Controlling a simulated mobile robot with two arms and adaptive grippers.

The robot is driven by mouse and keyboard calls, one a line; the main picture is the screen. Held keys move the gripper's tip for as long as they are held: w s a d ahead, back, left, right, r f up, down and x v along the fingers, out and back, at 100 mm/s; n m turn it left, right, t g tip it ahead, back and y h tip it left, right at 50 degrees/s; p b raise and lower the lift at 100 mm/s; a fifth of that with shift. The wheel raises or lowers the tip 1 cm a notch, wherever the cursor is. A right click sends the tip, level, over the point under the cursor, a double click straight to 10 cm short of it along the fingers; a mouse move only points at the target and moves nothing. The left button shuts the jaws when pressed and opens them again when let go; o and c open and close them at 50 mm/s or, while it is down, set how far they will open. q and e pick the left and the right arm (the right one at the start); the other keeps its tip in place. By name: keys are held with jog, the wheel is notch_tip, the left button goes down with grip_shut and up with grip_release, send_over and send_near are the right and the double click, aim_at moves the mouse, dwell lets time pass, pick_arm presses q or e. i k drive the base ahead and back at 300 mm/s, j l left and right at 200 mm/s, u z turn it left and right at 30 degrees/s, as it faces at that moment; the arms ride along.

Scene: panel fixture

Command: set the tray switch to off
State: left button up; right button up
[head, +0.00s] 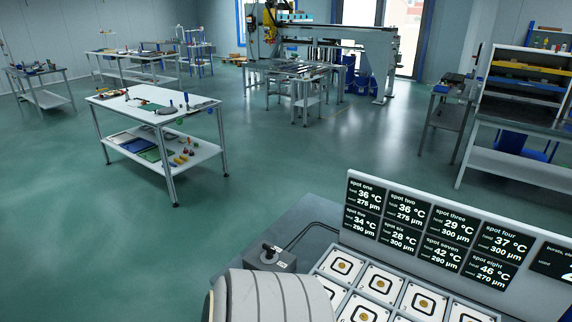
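A small grey box with a black lever (271,256) sits on the grey bench top at the left of the panel fixture. It may be the tray switch; no label on it can be read, and I cannot tell its on or off position. A cable runs from it towards the display board. My pale arm link (276,298) fills the bottom middle, just below the box, and hides part of the bench. Neither gripper shows in the head view.
White square tiles with round gold centres (342,265) lie right of the box. Behind them stands a white board with black readouts (440,235), spot one to spot eight. A white worktable (160,105) with tools stands far left. Open green floor lies between.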

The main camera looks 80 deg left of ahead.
aim_at(271, 251)
jog(key=u, duration=2.7)
